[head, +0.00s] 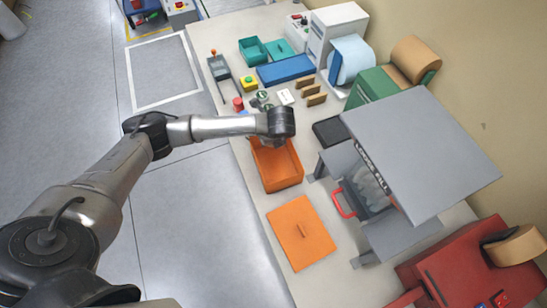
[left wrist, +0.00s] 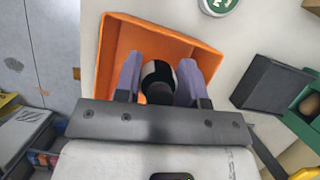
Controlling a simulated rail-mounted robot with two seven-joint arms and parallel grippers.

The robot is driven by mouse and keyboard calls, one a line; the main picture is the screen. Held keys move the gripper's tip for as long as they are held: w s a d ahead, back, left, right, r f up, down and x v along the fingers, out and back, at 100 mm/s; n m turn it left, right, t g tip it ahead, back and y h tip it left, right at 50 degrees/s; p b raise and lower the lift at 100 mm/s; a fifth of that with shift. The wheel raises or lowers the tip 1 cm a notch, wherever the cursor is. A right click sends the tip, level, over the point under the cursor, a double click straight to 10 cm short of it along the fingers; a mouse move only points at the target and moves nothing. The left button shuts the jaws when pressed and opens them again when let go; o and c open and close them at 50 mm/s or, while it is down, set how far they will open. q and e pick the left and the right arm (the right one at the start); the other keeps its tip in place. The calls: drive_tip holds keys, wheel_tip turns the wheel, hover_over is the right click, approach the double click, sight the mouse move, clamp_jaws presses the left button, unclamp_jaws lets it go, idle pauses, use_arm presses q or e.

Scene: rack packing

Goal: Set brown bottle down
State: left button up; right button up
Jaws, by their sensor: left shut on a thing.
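My left gripper (left wrist: 159,68) is shut on a bottle (left wrist: 158,80), seen from above as a dark round top with a pale patch. Its brown body is mostly hidden by the gripper. In the left wrist view the bottle is over or inside the open orange bin (left wrist: 112,55); I cannot tell whether it touches the floor. In the head view my left wrist is above the far end of the orange bin (head: 283,183), and the fingers and bottle are hidden beneath it. My right gripper is in neither view.
An orange lid (head: 310,243) lies in front of the bin. A grey machine (head: 425,150) with a red handle stands to the right. A blue tray (head: 285,70), teal bins (head: 252,50) and small brown blocks (head: 316,99) are farther back. A green-and-white round item (left wrist: 219,4) lies beyond the bin.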

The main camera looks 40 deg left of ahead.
sight(269, 151)
use_arm(q)
drive_tip(key=shift+f, duration=4.1)
drive_tip(key=o, duration=0.9)
drive_tip(key=shift+f, duration=0.1)
drive_tip(key=v, duration=1.2)
drive_tip(key=shift+s, duration=0.1)
